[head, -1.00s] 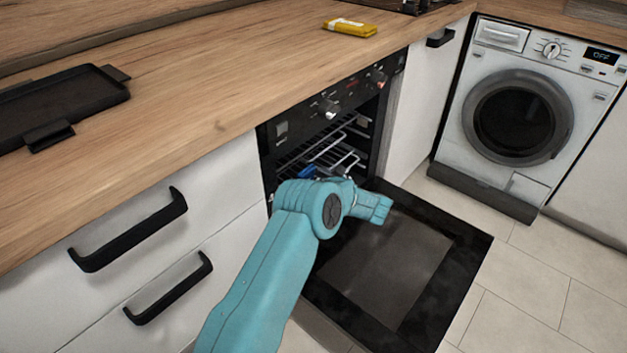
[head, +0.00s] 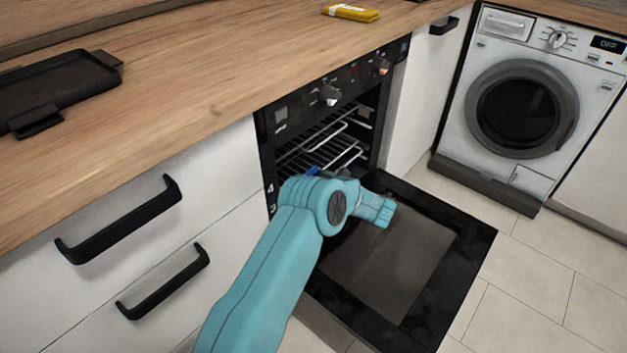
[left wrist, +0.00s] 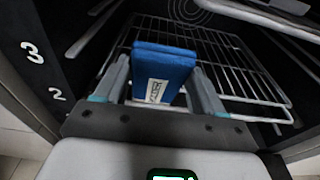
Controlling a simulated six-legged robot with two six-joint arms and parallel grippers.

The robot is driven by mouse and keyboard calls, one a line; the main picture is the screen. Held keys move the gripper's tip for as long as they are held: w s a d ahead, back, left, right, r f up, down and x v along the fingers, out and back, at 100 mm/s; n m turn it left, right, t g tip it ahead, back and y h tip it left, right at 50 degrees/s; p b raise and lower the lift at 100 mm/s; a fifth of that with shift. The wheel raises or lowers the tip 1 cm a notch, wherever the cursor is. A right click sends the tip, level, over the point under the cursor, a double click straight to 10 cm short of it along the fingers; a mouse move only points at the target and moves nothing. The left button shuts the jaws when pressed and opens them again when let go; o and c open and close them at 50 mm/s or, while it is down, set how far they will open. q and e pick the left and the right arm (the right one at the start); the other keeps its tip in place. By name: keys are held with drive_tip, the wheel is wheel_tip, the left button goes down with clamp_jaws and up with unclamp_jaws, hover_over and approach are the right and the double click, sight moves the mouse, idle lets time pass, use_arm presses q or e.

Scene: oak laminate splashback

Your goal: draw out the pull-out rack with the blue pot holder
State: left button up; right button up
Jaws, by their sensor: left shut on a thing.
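My left gripper (left wrist: 160,80) is shut on the blue pot holder (left wrist: 166,62), a folded blue pad with a white label, at the front of the wire rack (left wrist: 232,72). Whether the pad wraps the rack's front bar is hidden. In the head view the rack (head: 322,146) shows inside the open oven (head: 282,128). Only a sliver of the pot holder (head: 313,171) shows there; my teal left arm hides the gripper's fingers. My right gripper is in neither view.
The oven door (head: 395,262) is folded down below my arm. Drawer handles (head: 120,222) stick out at left. A washing machine (head: 520,110) stands at right. The worktop (head: 190,80) above holds a dark tray (head: 55,90) and a yellow packet (head: 350,12). White numbers 3 and 2 mark the oven's side.

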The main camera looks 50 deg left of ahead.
use_arm(q)
drive_tip(key=w+d+b, duration=0.1)
drive_tip(key=w+d, duration=0.1)
drive_tip(key=d, duration=1.4)
drive_tip(key=shift+b, duration=0.3)
idle(0.4)
drive_tip(key=shift+d, duration=0.15)
drive_tip(key=w+d+p, duration=0.1)
drive_tip(key=d+p, duration=0.3)
drive_tip(key=d, duration=1.2)
drive_tip(key=shift+w+d, duration=0.35)
drive_tip(key=shift+w, duration=0.05)
idle(1.1)
